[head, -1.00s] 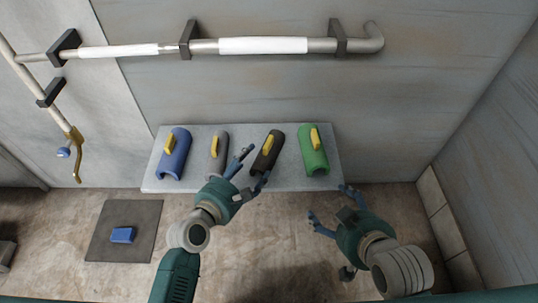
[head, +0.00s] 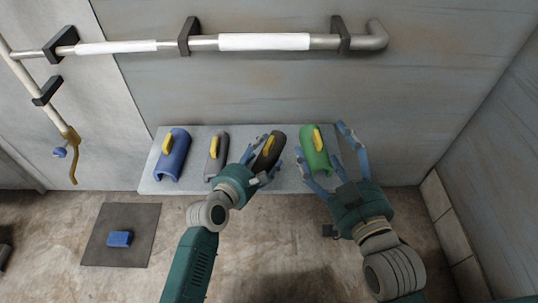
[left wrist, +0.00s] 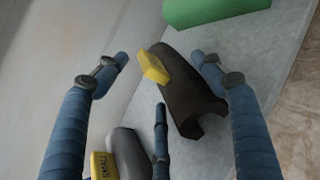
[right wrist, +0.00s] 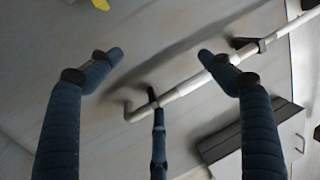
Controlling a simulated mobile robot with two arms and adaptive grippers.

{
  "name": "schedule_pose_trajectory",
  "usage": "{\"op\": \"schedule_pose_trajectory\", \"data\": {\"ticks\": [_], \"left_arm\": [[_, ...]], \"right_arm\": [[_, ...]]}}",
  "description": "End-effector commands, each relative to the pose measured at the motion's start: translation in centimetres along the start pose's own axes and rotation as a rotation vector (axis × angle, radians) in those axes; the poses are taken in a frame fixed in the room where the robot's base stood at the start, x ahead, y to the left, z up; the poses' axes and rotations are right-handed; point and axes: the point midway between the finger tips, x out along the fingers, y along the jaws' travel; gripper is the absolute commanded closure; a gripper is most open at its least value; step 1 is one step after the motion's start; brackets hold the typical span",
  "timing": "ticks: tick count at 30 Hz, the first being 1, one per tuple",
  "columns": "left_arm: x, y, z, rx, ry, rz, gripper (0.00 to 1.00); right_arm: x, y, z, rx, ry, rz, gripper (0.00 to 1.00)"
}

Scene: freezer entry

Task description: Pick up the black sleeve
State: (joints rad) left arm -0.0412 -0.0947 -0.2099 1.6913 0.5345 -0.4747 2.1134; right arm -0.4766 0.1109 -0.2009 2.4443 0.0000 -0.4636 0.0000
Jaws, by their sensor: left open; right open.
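The black sleeve (head: 268,153) is a dark half-round shell with a yellow tab on top, lying on a grey shelf (head: 290,185) between a grey and a green sleeve. My left gripper (head: 263,160) is open with its fingers around the black sleeve's front part. In the left wrist view the black sleeve (left wrist: 188,95) lies between the spread fingers, partly beyond the tips. I cannot tell whether any finger touches it. My right gripper (head: 326,160) is open beside and over the green sleeve (head: 312,153). In the right wrist view its fingers are spread and empty.
A blue sleeve (head: 172,157) and the grey sleeve (head: 216,154) stand left on the shelf. A pipe with white wraps (head: 263,41) runs along the wall above. A blue block (head: 119,239) lies on a dark floor mat (head: 100,252). Bare floor lies in front.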

Motion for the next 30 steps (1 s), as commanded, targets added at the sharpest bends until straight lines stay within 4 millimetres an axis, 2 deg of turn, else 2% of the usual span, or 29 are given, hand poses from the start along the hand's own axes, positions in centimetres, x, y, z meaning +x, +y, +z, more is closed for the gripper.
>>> {"op": "schedule_pose_trajectory", "data": {"ticks": [3,7,12,17,18,24,25,30], "left_arm": [[1.1,0.0,-0.1,0.0,-0.001,0.0,0.32],[1.9,0.0,-0.1,-0.001,0.0,0.001,0.32],[2.2,0.0,0.0,-0.001,0.0,0.001,0.32],[2.2,0.0,0.0,-0.001,0.001,0.001,0.32],[2.2,0.0,0.0,-0.001,0.001,0.001,0.34],[2.1,0.0,-0.1,-0.001,0.002,-0.001,0.74],[2.1,-0.1,-0.1,-0.001,0.003,-0.001,0.78],[2.1,-0.2,-0.3,-0.002,0.006,-0.004,0.79]], "right_arm": [[0.1,-0.3,-2.2,0.002,0.106,-0.007,0.2],[0.0,-0.5,-4.2,0.004,0.187,-0.011,0.2],[-0.1,-0.6,-5.1,0.005,0.225,-0.013,0.2],[-0.1,-0.6,-5.1,0.005,0.225,-0.013,0.2],[-0.1,-0.6,-5.1,0.005,0.225,-0.013,0.2],[-0.1,-0.6,-5.1,0.005,0.224,-0.013,0.2],[-0.1,-0.6,-5.1,0.005,0.224,-0.013,0.2],[-0.1,-0.6,-5.1,0.005,0.223,-0.013,0.2]]}}
